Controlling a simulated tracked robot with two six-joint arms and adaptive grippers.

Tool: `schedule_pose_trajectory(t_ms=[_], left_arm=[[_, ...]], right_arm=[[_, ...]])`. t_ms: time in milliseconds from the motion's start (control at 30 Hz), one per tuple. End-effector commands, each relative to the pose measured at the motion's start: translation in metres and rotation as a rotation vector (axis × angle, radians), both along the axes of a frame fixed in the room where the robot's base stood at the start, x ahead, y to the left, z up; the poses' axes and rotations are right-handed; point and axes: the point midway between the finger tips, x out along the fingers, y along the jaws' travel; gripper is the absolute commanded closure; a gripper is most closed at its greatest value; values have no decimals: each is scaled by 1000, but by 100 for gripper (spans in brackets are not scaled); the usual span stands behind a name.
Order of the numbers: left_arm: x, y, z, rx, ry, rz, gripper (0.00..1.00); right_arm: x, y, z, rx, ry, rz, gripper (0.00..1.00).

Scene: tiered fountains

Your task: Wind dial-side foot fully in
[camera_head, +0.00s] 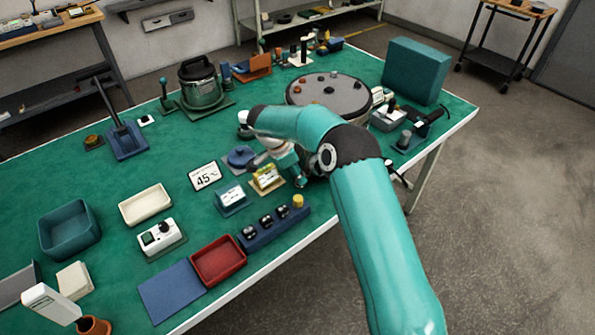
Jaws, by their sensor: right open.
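My right arm reaches in from the lower right and bends left over the table. Its gripper (298,176) is open near the table's front edge, partly hidden by my own forearm and wrist. Close to its left are a yellow block-like item (267,178) and a blue stand with a white label (231,198). I cannot pick out a foot or its dial with certainty. A round grey plate (335,92) with several small knobs stands behind my arm, its front partly hidden. My left gripper is not in view.
A blue rail (272,228) with dark knobs lies in front of the gripper. A red tray (218,262), a cream tray (145,204) and a white "45" card (204,176) lie to the left. A teal box (414,70) stands at the back right. The green table (110,260) has bare patches.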

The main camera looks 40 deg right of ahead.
Motion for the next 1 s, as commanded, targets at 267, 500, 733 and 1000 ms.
schedule_pose_trajectory(t_ms=[267, 500, 733, 1000], left_arm=[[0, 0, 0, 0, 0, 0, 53], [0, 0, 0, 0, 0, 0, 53], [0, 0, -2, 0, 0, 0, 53], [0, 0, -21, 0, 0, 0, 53]], right_arm=[[0, -1, -2, 0, 0, 0, 58], [0, 0, -1, 0, 0, 0, 97], [0, 0, -2, 0, -2, 7, 100], [0, 0, -4, 0, -5, 90, 100]])
